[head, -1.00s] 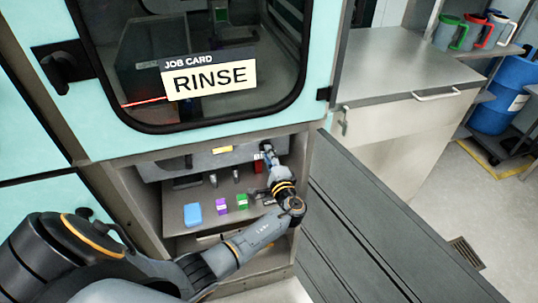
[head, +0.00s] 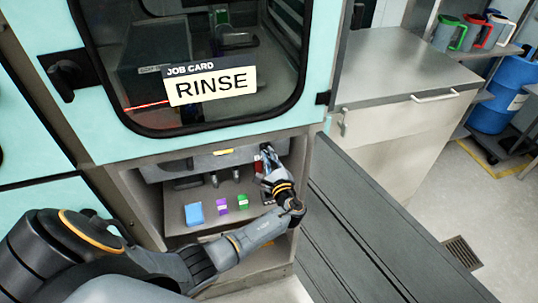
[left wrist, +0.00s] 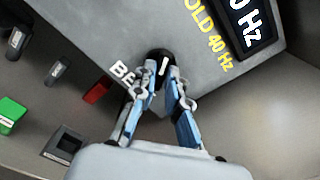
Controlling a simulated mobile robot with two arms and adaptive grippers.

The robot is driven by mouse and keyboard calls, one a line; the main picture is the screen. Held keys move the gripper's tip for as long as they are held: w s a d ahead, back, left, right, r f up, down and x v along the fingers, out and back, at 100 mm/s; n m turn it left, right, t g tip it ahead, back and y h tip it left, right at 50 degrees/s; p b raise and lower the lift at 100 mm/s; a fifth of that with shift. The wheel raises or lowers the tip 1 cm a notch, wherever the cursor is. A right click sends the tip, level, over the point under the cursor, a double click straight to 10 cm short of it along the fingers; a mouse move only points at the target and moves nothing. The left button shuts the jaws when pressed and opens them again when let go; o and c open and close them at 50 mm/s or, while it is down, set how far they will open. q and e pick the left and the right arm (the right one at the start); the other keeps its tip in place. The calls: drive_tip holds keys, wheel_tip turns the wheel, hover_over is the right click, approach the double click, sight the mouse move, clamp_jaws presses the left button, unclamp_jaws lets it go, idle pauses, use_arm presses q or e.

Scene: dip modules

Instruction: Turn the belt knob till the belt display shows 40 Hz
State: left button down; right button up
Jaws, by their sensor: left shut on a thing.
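The black belt knob (left wrist: 161,62) with a white pointer line sits on the grey panel, by the partly covered white label starting "BE". My left gripper (left wrist: 158,88) is shut on it, one blue-and-grey finger on each side. In the head view my left gripper (head: 268,163) reaches into the bay under the window, at its right side, and hides the knob. The dark belt display (left wrist: 246,22) is cut off at the frame edge; only "0 Hz" shows, so its full number cannot be read. Yellow "HOLD 40 Hz" lettering (left wrist: 208,38) is beside it. My right gripper is not in view.
Blue (head: 194,214), purple (head: 222,207) and green (head: 242,201) blocks stand on the bay shelf left of my gripper. A red piece (left wrist: 97,90) is near the panel edge. A grey ribbed panel (head: 380,235) lies right of the bay. A RINSE job card (head: 211,85) is on the window.

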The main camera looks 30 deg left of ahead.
use_arm(q)
drive_tip(key=shift+m, duration=0.3)
idle(0.4)
drive_tip(key=c, duration=1.4)
unclamp_jaws()
drive_tip(key=shift+o, duration=0.2)
drive_tip(key=v, duration=1.2)
